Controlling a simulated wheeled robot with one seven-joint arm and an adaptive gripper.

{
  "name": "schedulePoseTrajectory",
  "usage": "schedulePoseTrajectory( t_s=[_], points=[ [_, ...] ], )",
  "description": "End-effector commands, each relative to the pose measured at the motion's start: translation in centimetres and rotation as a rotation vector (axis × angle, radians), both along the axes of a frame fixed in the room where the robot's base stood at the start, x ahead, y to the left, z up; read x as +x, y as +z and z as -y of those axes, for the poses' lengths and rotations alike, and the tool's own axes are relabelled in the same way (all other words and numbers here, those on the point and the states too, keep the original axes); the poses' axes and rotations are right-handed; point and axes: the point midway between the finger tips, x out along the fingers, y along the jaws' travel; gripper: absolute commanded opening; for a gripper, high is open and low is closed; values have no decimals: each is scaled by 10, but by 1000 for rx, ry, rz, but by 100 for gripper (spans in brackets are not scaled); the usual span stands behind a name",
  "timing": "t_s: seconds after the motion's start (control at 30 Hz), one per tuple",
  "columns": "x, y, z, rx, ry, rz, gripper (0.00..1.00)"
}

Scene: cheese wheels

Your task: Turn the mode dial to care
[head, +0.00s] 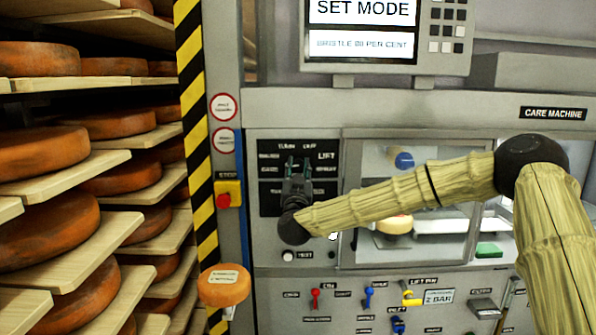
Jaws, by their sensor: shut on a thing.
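My gripper (297,170) is at the black panel (268,150) on the front of the care machine (552,113). Its fingers are closed together on something at the panel, most likely the mode dial, which they and the wrist hide. White lettering shows around the gripper, and "LIFT" can be read to its right. The other labels are too small or covered to read surely, so the dial's pointing direction cannot be told. The screen (362,28) above reads "SET MODE" and "BRISTLE 00 PER CENT", with the number unclear.
Shelves with orange cheese wheels (40,152) stand at the left, behind a yellow-black striped post (196,110). A red stop button (224,199) and a small orange cheese-like disc (224,285) are near the post. Small levers, a red one (315,298) among them, line the lower panel.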

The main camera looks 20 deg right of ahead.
Motion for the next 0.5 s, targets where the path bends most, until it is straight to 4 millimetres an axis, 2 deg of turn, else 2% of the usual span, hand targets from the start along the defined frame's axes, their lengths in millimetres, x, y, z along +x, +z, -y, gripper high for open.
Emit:
schedulePoseTrajectory(
  t_s=[0.5],
  points=[
    [-1,0,2,-272,0,-77,8]
  ],
)
